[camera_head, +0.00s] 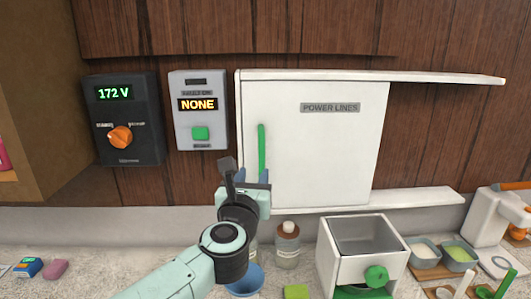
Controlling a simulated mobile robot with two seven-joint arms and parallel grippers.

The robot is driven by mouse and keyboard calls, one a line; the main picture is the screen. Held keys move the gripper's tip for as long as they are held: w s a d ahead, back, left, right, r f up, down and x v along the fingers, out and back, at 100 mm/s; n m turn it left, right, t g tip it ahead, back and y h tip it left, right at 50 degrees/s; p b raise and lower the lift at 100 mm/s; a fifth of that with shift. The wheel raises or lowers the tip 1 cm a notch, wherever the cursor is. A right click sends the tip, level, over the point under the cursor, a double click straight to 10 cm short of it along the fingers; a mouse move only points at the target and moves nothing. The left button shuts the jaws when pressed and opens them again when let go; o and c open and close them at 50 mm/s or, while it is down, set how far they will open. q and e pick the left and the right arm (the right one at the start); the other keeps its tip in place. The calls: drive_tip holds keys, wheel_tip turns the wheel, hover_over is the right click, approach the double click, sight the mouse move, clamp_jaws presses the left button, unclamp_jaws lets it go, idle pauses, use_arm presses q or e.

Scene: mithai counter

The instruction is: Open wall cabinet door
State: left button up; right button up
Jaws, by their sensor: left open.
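The wall cabinet has a flat white door (320,150) labelled "POWER LINES". The door looks shut. A green vertical bar handle (262,145) is near its left edge. White rails (440,78) run along its top and bottom and extend right past the door. My left gripper (252,175) is open just below and in front of the handle's lower end, its fingers pointing at the door. I cannot tell whether the handle's lower end is between the fingers. The right gripper is not in view.
A black voltage panel (124,118) reads 172 V, and a grey panel (198,115) reads NONE, both left of the cabinet. Below on the counter are a bottle (287,245), a blue bowl (245,280) and a white machine (362,255). The wall between the rails right of the door is bare.

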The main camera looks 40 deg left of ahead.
sight(261, 156)
use_arm(q)
drive_tip(key=p+x, duration=0.2)
drive_tip(key=x, duration=0.9)
drive_tip(key=shift+w, duration=0.1)
drive_tip(key=shift+w+a+f+p, duration=0.15)
drive_tip(key=shift+w+a+p, duration=0.15)
drive_tip(key=shift+w, duration=0.25)
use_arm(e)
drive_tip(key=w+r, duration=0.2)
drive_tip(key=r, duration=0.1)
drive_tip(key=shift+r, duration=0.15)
use_arm(q)
clamp_jaws()
